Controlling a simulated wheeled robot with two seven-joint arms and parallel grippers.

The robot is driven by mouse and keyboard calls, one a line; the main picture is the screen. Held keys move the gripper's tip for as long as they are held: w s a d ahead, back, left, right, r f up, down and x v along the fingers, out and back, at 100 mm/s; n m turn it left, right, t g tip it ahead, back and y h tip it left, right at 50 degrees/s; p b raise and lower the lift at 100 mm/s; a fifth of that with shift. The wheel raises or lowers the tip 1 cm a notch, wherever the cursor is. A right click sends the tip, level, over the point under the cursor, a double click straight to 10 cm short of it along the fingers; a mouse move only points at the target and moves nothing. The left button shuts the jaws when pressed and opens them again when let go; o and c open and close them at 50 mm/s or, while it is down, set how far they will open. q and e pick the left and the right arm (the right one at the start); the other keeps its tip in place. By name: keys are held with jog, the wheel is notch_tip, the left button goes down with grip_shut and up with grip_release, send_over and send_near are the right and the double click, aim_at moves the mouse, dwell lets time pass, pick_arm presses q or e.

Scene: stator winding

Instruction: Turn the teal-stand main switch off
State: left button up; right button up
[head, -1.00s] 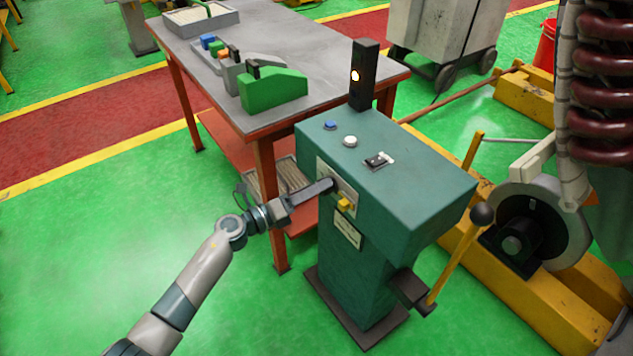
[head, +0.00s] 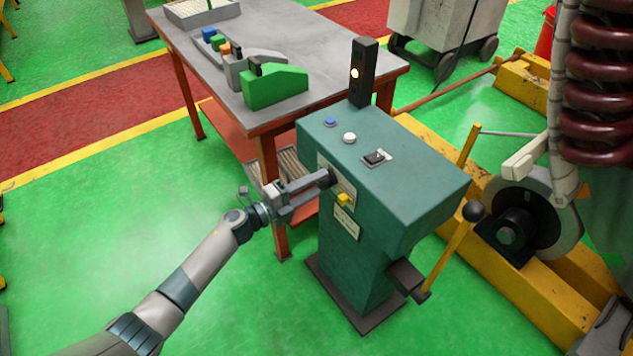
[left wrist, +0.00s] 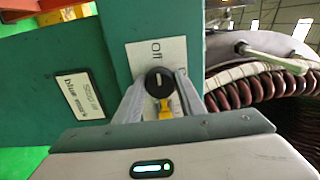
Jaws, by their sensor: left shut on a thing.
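The teal stand (head: 385,220) stands right of centre in the head view. Its main switch is a round black knob (head: 327,180) on a pale plate on the side facing my left arm. In the left wrist view the knob (left wrist: 158,82) has a pale mark, with a yellow piece (left wrist: 165,105) below it. The plate (left wrist: 150,52) reads "Off" above the knob. My left gripper (head: 322,185) is shut on the knob; its fingers (left wrist: 160,88) lie on both sides of it. My right gripper is not in view.
The stand's top has a blue button (head: 330,121), a white button (head: 349,138), a small black switch (head: 375,157) and a post with a lit lamp (head: 355,73). A grey table (head: 285,40) stands behind. A yellow lever (head: 455,235) rises at right. Green floor is free at left.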

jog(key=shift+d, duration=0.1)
pick_arm(q)
jog(key=o, duration=1.1)
jog(key=shift+c, duration=0.2)
jog(key=shift+a, duration=0.1)
jog(key=shift+s+a+f, duration=0.1)
jog(key=shift+s+a, duration=0.25)
jog(key=shift+a, duration=0.1)
jog(key=b+v, duration=0.2)
jog(key=v, duration=1.4)
jog(key=shift+b, duration=0.35)
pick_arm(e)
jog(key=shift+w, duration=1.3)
pick_arm(q)
jog(key=shift+a, duration=0.1)
